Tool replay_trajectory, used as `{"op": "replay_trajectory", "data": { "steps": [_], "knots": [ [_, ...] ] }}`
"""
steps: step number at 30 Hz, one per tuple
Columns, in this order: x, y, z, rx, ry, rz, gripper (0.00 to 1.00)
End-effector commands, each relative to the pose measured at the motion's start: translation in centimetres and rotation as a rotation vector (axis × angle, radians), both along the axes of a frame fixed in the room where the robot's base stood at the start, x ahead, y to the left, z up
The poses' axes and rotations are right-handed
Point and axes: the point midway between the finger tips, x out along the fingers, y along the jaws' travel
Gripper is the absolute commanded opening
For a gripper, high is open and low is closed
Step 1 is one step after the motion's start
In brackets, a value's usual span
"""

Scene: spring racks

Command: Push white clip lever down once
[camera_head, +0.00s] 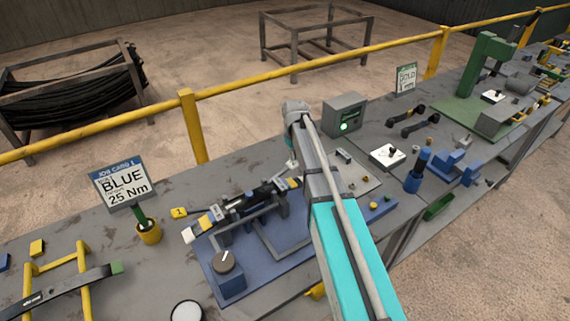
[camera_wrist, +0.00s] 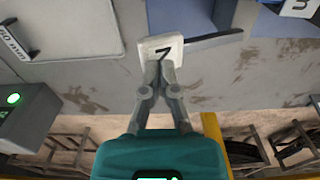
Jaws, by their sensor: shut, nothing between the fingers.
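The white clip lever shows in the wrist view as a white square tab (camera_wrist: 176,42) marked with what looks like a 7. A dark bar runs from it to the right over a blue part. My gripper (camera_wrist: 160,66) is shut and empty, its fingertips over the lower part of the tab. I cannot tell whether they touch it. In the head view my gripper (camera_head: 292,162) points down behind the clamp on the blue plate (camera_head: 262,262). The white tab is hard to make out there.
A grey box with a green light (camera_head: 345,118) stands behind and right of my gripper. A dial block (camera_head: 226,278) is on the blue plate. A yellow rail (camera_head: 350,55) runs behind the bench.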

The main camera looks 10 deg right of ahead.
Motion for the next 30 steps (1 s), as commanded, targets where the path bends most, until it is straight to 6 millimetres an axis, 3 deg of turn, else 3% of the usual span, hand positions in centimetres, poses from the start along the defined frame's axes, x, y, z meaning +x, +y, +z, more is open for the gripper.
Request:
{"op": "replay_trajectory", "data": {
  "steps": [16, 30],
  "knots": [
    [0.0, 0.0, 4.2, 0.001, 0.000, 0.000, 0.00],
    [0.0, 0.0, 4.5, 0.001, 0.000, 0.000, 0.00]
  ]
}}
